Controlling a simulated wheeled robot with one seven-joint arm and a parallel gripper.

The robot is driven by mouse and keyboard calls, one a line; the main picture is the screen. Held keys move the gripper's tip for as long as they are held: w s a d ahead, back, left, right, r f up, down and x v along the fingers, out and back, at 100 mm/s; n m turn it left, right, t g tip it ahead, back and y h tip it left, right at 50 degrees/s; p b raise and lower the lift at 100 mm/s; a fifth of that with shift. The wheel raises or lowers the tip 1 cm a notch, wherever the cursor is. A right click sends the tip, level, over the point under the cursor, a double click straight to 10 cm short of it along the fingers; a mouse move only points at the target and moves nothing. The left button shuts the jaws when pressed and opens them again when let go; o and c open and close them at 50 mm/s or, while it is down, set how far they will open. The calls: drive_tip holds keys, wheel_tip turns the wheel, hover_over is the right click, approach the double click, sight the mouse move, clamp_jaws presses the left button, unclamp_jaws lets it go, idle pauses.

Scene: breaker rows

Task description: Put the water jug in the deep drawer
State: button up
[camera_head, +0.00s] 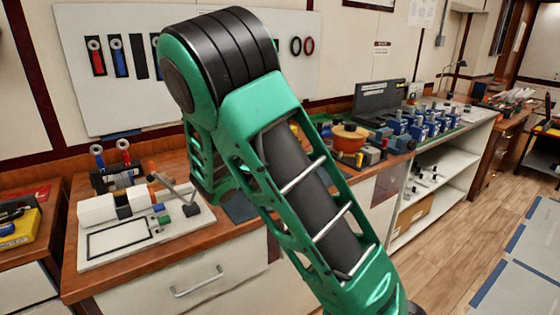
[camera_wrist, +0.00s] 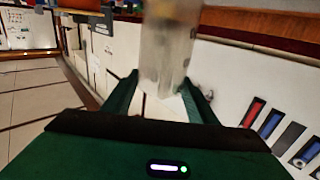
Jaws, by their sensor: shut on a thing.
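A clear, see-through vessel, which looks like the water jug (camera_wrist: 167,45), stands at the top middle of the wrist view. Its upper part is cut off by the frame. My gripper (camera_wrist: 163,95) has its two green fingers on either side of the jug's lower end and is shut on it. In the head view my green arm fills the middle, and the gripper and jug are not seen. A white drawer front with a metal handle (camera_head: 196,282) is under the wooden counter at lower left, and it looks shut. Whether it is the deep drawer I cannot tell.
A white board device (camera_head: 130,240) sits on the counter's left end. An orange pot (camera_head: 348,138) and several blue devices (camera_head: 425,125) crowd the counter at right. A tool board (camera_head: 95,20) hangs on the wall. The wooden floor (camera_head: 470,235) at right is clear.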

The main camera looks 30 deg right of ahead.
drive_tip(key=s+d+f, duration=0.1)
drive_tip(key=d+f, duration=0.5)
drive_tip(key=f, duration=0.1)
drive_tip(key=shift+s+f, duration=0.35)
drive_tip(key=shift+s, duration=0.05)
drive_tip(key=o, duration=1.6)
drive_tip(key=shift+f, duration=0.1)
drive_tip(key=shift+o, duration=0.2)
drive_tip(key=shift+a, duration=0.1)
